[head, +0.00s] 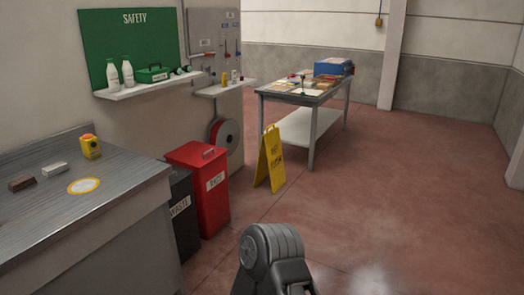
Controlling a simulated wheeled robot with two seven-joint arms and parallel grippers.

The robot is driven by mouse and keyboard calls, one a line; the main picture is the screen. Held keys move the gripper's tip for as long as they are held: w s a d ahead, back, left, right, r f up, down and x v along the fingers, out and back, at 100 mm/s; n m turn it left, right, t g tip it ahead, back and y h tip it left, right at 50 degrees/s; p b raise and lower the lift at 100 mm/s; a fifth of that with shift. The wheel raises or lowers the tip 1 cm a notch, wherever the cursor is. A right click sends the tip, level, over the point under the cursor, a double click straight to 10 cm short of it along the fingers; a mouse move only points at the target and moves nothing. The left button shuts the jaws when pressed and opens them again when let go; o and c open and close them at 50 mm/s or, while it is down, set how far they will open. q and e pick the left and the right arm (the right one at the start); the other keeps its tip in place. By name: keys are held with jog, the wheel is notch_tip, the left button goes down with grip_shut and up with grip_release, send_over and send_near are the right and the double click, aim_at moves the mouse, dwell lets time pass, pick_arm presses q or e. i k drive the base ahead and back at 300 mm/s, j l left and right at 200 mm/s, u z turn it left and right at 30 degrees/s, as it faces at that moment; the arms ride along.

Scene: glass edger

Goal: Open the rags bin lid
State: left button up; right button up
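The red rags bin (212,201) stands on the floor just right of the grey workbench, with a white label on its front that is hard to read. Its red lid (190,152) lies flat on top and looks closed, with a small handle (209,153) near the right side. A grey and black part of my own arm shows at the bottom centre, apart from the bin. Neither gripper shows in the head view.
A dark waste bin (183,215) stands between the workbench (130,200) and the red bin. A yellow floor sign (270,160) stands to the right, before a table (290,92). The floor at right is clear.

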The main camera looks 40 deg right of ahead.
aim_at(198, 155)
jog(key=z, duration=0.8)
jog(key=i+l+z, duration=0.35)
jog(key=i, duration=0.8)
jog(key=i+l+z, duration=0.1)
jog(key=i+z, duration=0.3)
jog(key=i, duration=0.75)
jog(key=i+l+u, duration=0.1)
jog(key=i+u, duration=0.25)
jog(key=i, duration=0.2)
jog(key=i+l+u, duration=0.35)
jog(key=i, duration=0.15)
jog(key=i+l+u, duration=0.35)
jog(key=i, duration=0.15)
jog(key=i+l+u, duration=0.5)
jog(key=u, duration=0.15)
jog(key=i+l+u, duration=0.3)
jog(key=l, duration=0.2)
jog(key=l+u, duration=0.3)
jog(key=i+l, duration=0.05)
jog(key=l, duration=0.05)
